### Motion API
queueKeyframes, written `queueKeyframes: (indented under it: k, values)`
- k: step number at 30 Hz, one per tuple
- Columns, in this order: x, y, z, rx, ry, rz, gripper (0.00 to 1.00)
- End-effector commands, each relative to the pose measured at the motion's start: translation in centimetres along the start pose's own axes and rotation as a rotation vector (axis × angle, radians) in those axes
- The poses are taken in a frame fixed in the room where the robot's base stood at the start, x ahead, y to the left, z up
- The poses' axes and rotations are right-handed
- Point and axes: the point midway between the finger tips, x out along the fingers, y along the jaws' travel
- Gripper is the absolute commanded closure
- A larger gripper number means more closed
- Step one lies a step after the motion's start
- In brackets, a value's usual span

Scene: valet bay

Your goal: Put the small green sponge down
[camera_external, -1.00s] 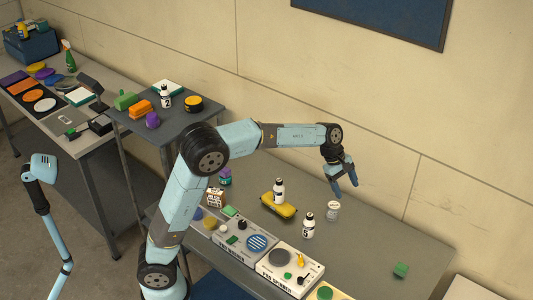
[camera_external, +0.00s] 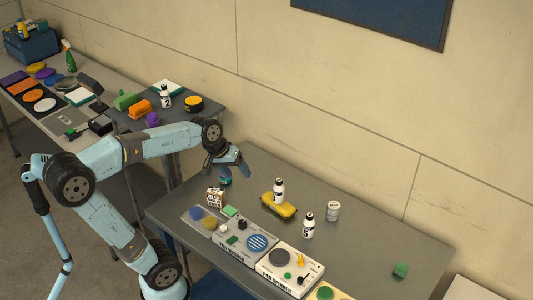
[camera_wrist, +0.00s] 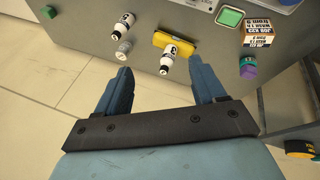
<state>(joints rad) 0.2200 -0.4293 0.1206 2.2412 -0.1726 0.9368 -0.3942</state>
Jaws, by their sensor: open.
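A small green block (camera_external: 400,270), which looks like the sponge, rests alone on the grey table near its right end. It also shows at the upper left of the wrist view (camera_wrist: 48,12). My gripper (camera_external: 243,168) is over the back left part of the table, far from the green block. In the wrist view my gripper (camera_wrist: 160,65) has its two blue fingers spread, with nothing held between them.
A white bottle (camera_external: 279,190) stands on a yellow sponge (camera_external: 278,207). Another bottle (camera_external: 308,226) and a jar (camera_external: 333,211) stand nearby. A small carton (camera_external: 215,197) and machines (camera_external: 291,270) line the front. Bare table lies around the green block.

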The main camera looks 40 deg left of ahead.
Motion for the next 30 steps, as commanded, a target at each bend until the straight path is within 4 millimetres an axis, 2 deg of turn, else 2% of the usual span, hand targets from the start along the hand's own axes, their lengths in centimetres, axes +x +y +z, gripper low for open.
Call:
queueKeyframes:
  k: [1, 6, 13, 18, 30]
  values:
    - [-0.6, -1.4, 1.2, 0.044, 0.026, -0.014, 0.31]
    - [-1.5, -5.5, 4.8, 0.214, 0.094, -0.083, 0.31]
    - [-1.6, -9.0, 8.3, 0.379, 0.148, -0.174, 0.31]
    - [-1.5, -9.9, 9.2, 0.422, 0.157, -0.200, 0.31]
    - [-1.5, -9.9, 9.2, 0.424, 0.157, -0.201, 0.31]
